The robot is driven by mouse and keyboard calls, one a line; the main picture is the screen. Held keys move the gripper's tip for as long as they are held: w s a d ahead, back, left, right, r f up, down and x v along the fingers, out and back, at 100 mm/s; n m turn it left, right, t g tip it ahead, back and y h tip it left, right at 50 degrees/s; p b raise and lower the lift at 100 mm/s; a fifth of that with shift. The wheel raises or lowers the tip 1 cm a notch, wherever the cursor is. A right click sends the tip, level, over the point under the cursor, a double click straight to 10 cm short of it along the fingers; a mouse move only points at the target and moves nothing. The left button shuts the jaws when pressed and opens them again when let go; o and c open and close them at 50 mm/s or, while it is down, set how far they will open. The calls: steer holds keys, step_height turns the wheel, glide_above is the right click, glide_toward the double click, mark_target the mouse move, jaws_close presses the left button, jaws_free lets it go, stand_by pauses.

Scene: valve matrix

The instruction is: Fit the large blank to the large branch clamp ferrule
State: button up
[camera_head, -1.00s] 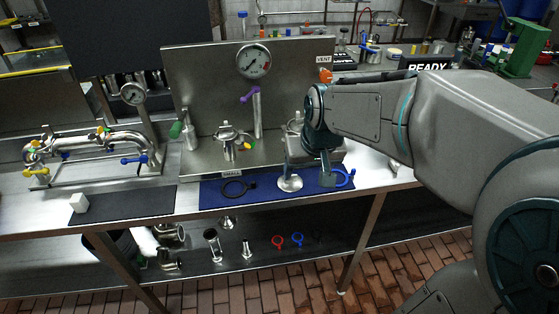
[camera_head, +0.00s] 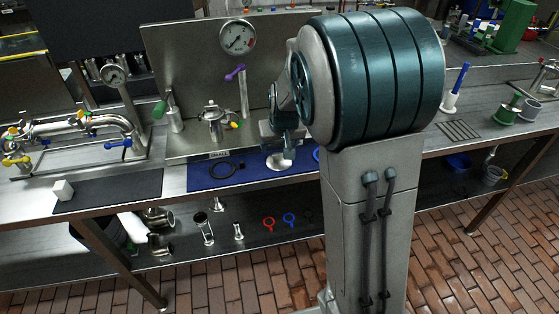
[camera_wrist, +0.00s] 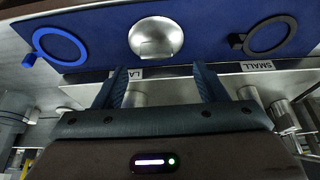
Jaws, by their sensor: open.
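The large blank (camera_wrist: 156,37), a shiny round metal disc, lies on the blue mat in the wrist view. It also shows in the head view (camera_head: 279,161), just below my gripper. My gripper (camera_wrist: 156,80) is open and empty; its two fingers point toward the mat, with the blank beyond the gap between their tips. In the head view my gripper (camera_head: 281,142) is partly covered by my arm. A blue clamp ring (camera_wrist: 61,46) lies left of the blank in the wrist view. I cannot make out the large branch ferrule; my arm hides that area in the head view.
A black ring (camera_wrist: 268,34) lies on the mat (camera_wrist: 208,34) near the "SMALL" label. A metal fitting (camera_head: 213,122) stands before the gauge panel (camera_head: 190,60). Loose parts lie on the lower shelf.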

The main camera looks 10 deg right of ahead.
mark_target(279, 155)
steer(key=shift+d+x, duration=0.2)
steer(key=shift+x, duration=2.4)
steer(key=shift+s, duration=0.15)
steer(key=c, duration=1.2)
